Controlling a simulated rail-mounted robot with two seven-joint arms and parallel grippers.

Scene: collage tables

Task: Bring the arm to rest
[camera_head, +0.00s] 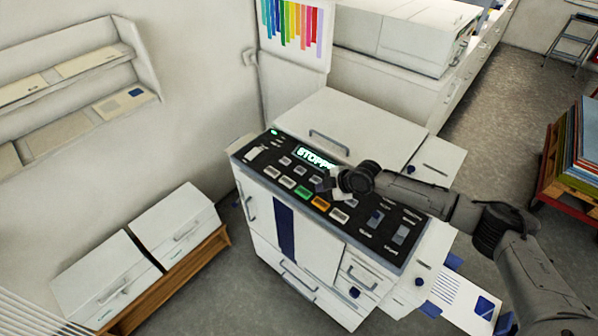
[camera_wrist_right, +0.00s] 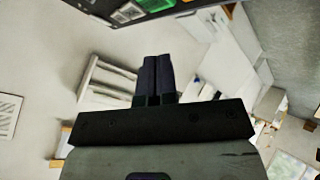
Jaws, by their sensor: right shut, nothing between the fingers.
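My right arm (camera_head: 410,190) reaches in from the lower right over the control panel (camera_head: 290,172) of a white machine. My right gripper (camera_head: 328,187) is above the middle of the panel, near its buttons. The arm hides part of the panel; I cannot tell whether the gripper touches it. In the right wrist view the two dark fingers (camera_wrist_right: 152,72) are together with nothing between them. The green display (camera_head: 314,157) shows letters beginning "STOPP". A green button (camera_head: 302,192) and an orange button (camera_head: 321,203) lie beside the gripper. My left gripper is out of view.
The white machine (camera_head: 300,235) stands on a grey floor. White boxes (camera_head: 105,280) sit on a low wooden stand at lower left. Wall shelves (camera_head: 75,75) are at upper left. A stack of coloured sheets (camera_head: 575,150) is at the right. Open floor (camera_head: 490,110) lies between.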

